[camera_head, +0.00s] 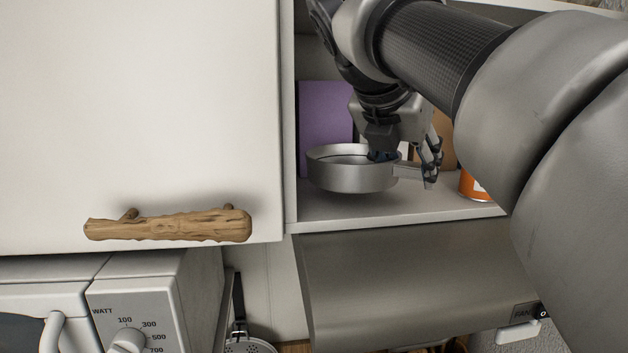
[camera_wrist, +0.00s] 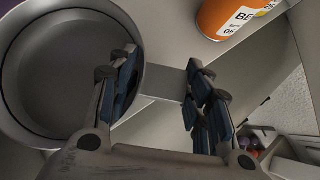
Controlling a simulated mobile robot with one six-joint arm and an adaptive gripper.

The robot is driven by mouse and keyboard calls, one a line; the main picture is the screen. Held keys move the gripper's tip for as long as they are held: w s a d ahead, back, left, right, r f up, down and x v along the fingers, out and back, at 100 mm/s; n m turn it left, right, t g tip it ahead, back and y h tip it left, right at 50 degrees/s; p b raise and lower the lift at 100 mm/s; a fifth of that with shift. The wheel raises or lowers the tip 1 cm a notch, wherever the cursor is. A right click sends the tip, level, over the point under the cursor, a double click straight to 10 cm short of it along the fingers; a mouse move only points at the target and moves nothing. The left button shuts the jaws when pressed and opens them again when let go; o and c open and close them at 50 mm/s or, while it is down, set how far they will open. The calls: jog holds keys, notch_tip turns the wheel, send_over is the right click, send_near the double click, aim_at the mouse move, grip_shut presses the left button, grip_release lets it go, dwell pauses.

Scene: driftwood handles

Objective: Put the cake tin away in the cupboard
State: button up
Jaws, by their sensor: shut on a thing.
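The cake tin (camera_head: 350,177) is round, shallow and grey metal, and sits upright inside the open cupboard (camera_head: 400,212), over its bottom shelf. I cannot tell if its base touches the shelf. In the wrist view the tin (camera_wrist: 58,70) fills the left side, with a pale grey tab at its right side. My gripper (camera_head: 409,166) reaches in from above and is shut on the tin at that tab. In the wrist view my gripper (camera_wrist: 162,84) has one finger over the tin's rim and the other beyond the tab.
A purple box (camera_head: 325,120) stands behind the tin. An orange can (camera_head: 470,187) stands right of my gripper, partly hidden by my arm. A closed white door with a driftwood handle (camera_head: 170,226) is at left. Below are a range hood (camera_head: 400,280) and a microwave (camera_head: 150,305).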

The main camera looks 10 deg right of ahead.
jog(key=f, duration=0.1)
jog(key=w+f, duration=0.1)
jog(key=f, duration=0.1)
jog(key=shift+f, duration=0.3)
jog(key=shift+s, duration=0.1)
jog(key=o, duration=1.5)
jog(key=shift+o, duration=0.2)
jog(key=shift+a, duration=0.1)
jog(key=v, duration=1.2)
